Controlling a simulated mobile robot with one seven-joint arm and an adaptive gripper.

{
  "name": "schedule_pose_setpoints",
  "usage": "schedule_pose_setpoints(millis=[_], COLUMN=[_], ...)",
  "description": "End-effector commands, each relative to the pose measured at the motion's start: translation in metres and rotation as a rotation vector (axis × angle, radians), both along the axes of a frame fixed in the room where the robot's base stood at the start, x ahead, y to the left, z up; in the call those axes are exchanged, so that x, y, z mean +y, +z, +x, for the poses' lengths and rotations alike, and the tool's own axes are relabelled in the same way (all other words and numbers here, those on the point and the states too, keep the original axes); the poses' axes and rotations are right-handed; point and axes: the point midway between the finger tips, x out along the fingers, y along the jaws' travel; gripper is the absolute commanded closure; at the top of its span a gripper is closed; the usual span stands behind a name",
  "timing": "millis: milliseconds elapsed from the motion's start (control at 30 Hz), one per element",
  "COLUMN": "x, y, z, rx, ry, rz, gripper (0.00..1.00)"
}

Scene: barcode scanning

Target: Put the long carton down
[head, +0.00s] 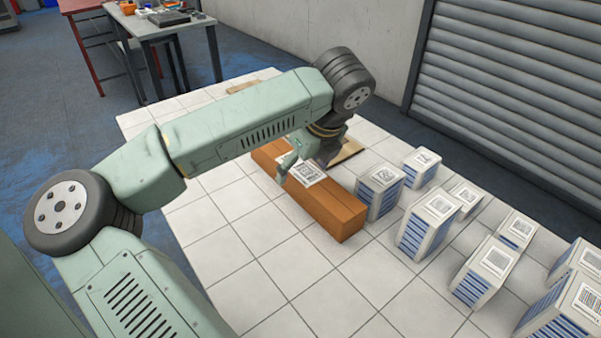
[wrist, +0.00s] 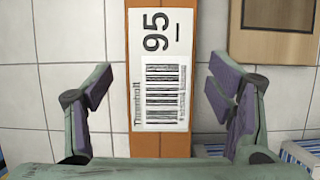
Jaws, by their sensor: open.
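The long carton (head: 331,207) is a brown box lying on the white tiled table (head: 240,268), with a white label on its top face. In the wrist view the carton (wrist: 202,143) runs up the middle of the picture, and its label shows a barcode and the number 95. My gripper (head: 302,165) is over the carton's labelled part. In the wrist view my gripper (wrist: 162,95) is open, one finger on each side of the carton, with gaps between the fingers and its sides. The carton's far part is partly hidden by my arm in the head view.
Several white and blue boxes (head: 428,226) stand to the right of the carton. A flat wooden piece (head: 348,150) lies behind my gripper. The tiles left of and in front of the carton are clear.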

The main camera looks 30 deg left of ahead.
Motion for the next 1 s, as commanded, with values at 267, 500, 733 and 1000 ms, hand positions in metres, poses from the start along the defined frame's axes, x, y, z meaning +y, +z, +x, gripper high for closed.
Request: schedule_pose_setpoints(millis=[267,500,733,1000], x=[0.007,0.007,0.007,0.007], y=[-0.017,-0.017,-0.017,-0.017], z=[0.002,0.002,0.002,0.002], rx=[0.000,0.000,0.000,-0.001], ry=[0.000,-0.001,-0.001,-0.001], rz=[0.001,0.001,0.001,0.001], gripper=[0.25,0.32,0.48,0.66])
